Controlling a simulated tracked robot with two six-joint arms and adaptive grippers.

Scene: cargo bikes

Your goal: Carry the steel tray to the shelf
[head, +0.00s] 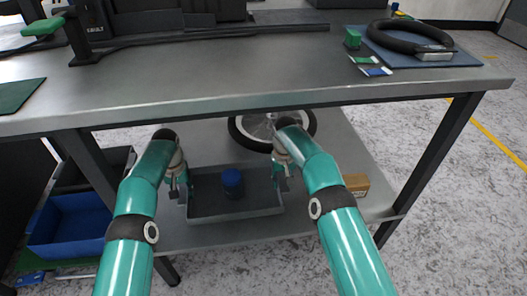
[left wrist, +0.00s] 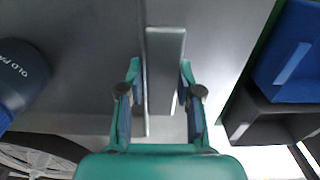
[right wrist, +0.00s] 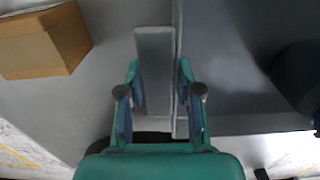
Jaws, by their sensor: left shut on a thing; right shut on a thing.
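The steel tray (head: 207,196) is level at the lower shelf (head: 345,150) under the bench; whether it touches the shelf surface is unclear. A dark blue jar (head: 232,182) stands upright in it. My left gripper (head: 181,192) is shut on the tray's left end, and my right gripper (head: 281,165) on its right end. In the left wrist view my left gripper (left wrist: 161,85) has its fingers on either side of the tray's end flange (left wrist: 165,55). In the right wrist view my right gripper (right wrist: 160,85) grips the opposite flange (right wrist: 154,65).
A wheel (head: 240,130) lies behind the tray. A cardboard box (head: 356,184) sits to its right on the shelf.

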